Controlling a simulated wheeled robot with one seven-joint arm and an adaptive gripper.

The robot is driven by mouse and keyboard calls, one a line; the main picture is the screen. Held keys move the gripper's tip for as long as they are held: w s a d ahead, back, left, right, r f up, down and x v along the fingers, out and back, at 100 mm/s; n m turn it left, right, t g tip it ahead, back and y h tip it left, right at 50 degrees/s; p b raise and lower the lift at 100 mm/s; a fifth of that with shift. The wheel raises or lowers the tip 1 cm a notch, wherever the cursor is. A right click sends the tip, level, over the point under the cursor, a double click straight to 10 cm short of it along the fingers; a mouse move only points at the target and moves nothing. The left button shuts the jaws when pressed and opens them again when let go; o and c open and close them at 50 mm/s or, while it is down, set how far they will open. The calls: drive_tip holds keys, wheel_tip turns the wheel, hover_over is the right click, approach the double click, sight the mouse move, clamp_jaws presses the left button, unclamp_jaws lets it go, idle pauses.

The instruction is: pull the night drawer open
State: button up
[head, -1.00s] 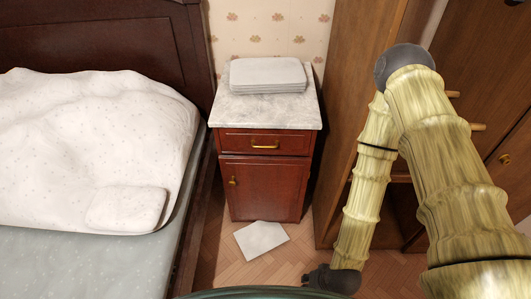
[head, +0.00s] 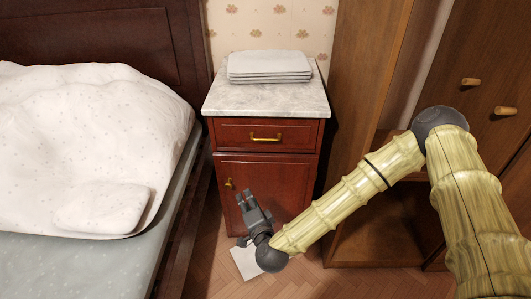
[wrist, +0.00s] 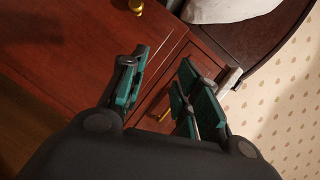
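The night drawer (head: 300,139) is the red-brown top drawer of the nightstand, with a horizontal brass handle (head: 265,139). It looks closed, flush with the front. My gripper (head: 245,193) is in front of the cupboard door below the drawer, lower than the handle and slightly left of it. In the wrist view my gripper (wrist: 162,65) is open and empty, its teal-padded fingers apart. The brass handle (wrist: 165,113) shows between the fingers, beyond them and partly hidden; I see no contact.
The cupboard door (head: 285,180) has a brass knob (head: 228,183). Folded cloths (head: 268,66) lie on the marble top (head: 265,98). The bed (head: 70,150) stands close on the left, a wooden wardrobe (head: 365,70) on the right. A pale sheet (head: 243,264) lies on the floor.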

sight(265, 140)
drive_tip(key=w+d+r+m+t+h+b, duration=0.1)
drive_tip(key=w+r+m+t+h+b, duration=0.1)
drive_tip(key=w, duration=0.5)
drive_tip(key=w+d+r+m+t+h+b, duration=0.1)
drive_tip(key=w+d+r+m+h+b, duration=0.1)
drive_tip(key=w, duration=0.5)
drive_tip(key=w+d+r+m+t+h+b, duration=0.2)
drive_tip(key=w+r+m+b, duration=0.2)
drive_tip(key=w, duration=0.3)
drive_tip(key=shift+r+t+b, duration=0.3)
drive_tip(key=shift+r+b, duration=0.1)
clamp_jaws()
